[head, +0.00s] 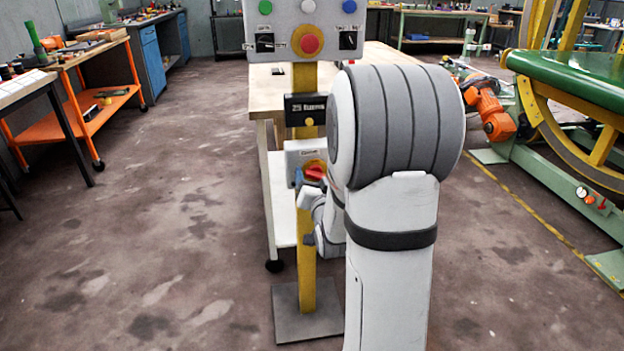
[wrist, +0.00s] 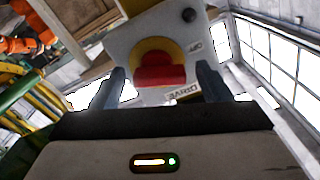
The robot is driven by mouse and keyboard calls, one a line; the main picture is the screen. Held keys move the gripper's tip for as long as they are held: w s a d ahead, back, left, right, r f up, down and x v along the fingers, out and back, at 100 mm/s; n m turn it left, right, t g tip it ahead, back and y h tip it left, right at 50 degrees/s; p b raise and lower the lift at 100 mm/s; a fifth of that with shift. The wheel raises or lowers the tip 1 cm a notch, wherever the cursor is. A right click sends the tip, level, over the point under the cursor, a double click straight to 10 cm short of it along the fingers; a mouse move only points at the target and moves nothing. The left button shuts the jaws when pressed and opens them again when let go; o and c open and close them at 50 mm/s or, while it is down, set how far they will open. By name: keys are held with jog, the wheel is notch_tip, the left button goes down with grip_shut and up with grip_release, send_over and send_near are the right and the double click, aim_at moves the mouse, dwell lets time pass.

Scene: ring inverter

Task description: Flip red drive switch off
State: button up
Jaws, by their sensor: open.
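The red drive switch (head: 315,172) is a red rotary handle on a yellow round plate, set in a pale box on a yellow post. In the wrist view the red handle (wrist: 160,76) is large and near the picture's middle, with a "DRIVE" label and an "OFF" label on the box. My gripper (wrist: 160,80) is open, with its two dark fingers on either side of the handle in that view. I cannot tell whether the fingers touch it. In the head view my arm hides part of the box, and the gripper (head: 304,180) shows only partly.
Above the switch, a control panel (head: 280,38) has coloured buttons and a red stop knob (head: 310,43). The yellow post (head: 307,270) stands on a grey floor plate. A wooden table (head: 375,60) is behind. Floor at left is open; green and yellow machinery is at right.

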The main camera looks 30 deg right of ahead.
jog(key=shift+c, duration=0.3)
jog(key=c, duration=0.9)
jog(key=shift+n+b, duration=2.2)
jog(key=shift+b, duration=0.2)
jog(key=o, duration=1)
jog(key=shift+c, duration=0.2)
